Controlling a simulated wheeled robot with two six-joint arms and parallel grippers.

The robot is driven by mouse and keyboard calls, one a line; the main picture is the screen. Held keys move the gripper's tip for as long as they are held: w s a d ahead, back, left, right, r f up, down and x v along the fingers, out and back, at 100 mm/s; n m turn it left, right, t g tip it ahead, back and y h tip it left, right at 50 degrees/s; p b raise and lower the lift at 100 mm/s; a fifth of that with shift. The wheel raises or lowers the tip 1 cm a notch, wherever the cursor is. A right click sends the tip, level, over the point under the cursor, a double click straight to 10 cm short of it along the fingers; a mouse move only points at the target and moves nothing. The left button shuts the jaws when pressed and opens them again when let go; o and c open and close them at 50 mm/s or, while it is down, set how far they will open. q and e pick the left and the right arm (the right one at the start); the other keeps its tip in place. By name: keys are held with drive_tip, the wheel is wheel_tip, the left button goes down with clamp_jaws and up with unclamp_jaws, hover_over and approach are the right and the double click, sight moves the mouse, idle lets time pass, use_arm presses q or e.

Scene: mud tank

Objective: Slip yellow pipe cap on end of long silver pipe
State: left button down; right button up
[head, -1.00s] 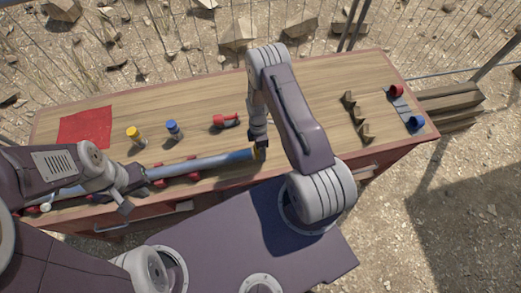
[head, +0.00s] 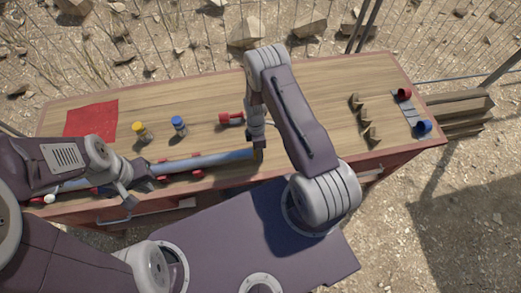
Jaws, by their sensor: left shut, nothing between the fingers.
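The long silver pipe (head: 215,159) lies lengthwise along the table's front side, on red supports (head: 197,165). Its right end is at my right gripper (head: 258,150), which points down there. A small dark yellow patch at that end looks like the yellow pipe cap (head: 258,155). It is mostly hidden, so I cannot tell how far it sits on the pipe or whether the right fingers grip it. My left gripper (head: 136,188) is shut and empty, at the near side of the pipe's left part. My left arm hides some of the pipe's left length.
A yellow-topped bottle (head: 140,131), a blue-topped bottle (head: 179,125) and a red tool (head: 231,118) stand behind the pipe. A red cloth (head: 91,120) lies at left. Brown wedges (head: 363,118) and red (head: 404,94) and blue (head: 424,126) pieces are at right.

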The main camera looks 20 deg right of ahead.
drive_tip(key=shift+w+a, duration=0.25)
drive_tip(key=shift+a, duration=0.75)
drive_tip(key=o, duration=1.1)
drive_tip(key=shift+r+b, duration=0.1)
drive_tip(key=shift+b, duration=0.2)
drive_tip(key=b+v, duration=0.2)
drive_tip(key=v, duration=0.6)
drive_tip(key=shift+r, duration=0.45)
